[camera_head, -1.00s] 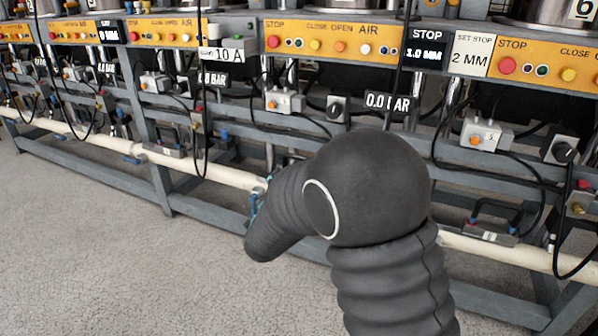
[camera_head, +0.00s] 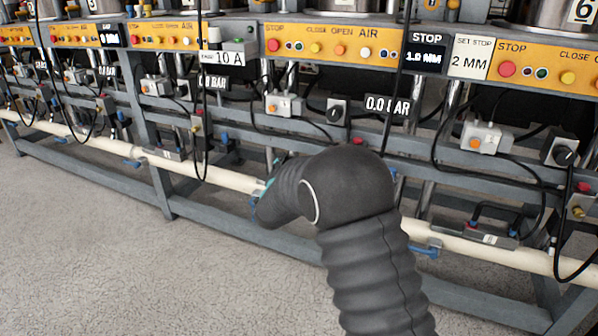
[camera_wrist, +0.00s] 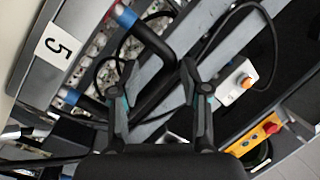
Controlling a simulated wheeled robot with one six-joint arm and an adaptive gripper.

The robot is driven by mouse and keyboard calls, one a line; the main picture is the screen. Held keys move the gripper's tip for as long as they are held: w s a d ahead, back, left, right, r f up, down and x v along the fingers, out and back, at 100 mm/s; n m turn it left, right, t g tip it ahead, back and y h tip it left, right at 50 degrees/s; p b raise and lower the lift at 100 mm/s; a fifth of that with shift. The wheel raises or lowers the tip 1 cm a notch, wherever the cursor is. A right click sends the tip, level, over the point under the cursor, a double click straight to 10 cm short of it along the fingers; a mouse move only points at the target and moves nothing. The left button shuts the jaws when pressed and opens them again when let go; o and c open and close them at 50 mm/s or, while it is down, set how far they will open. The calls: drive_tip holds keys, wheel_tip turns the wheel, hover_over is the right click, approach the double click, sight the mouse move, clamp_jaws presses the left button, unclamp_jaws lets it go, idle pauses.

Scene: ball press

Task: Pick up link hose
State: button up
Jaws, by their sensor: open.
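The link hose (camera_wrist: 163,52) is a black, U-shaped tube with blue ends in the wrist view. One blue end is at the top left and the other at the lower left, beside a plate marked 5. My gripper (camera_wrist: 153,82) is open, with one finger on each side of the hose's bend in this view. I cannot tell whether either finger touches it. In the head view my gripper is mostly hidden behind my dark arm, with only a teal sliver (camera_head: 264,187) showing. The hose at my gripper is hidden there too.
A grey frame with a cream pipe (camera_head: 215,175) runs across the head view. Black cables (camera_head: 203,110) hang in front of it. The floor (camera_head: 110,250) in front is clear.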

drive_tip(key=shift+w, duration=1.3)
clamp_jaws()
drive_tip(key=shift+r, duration=0.1)
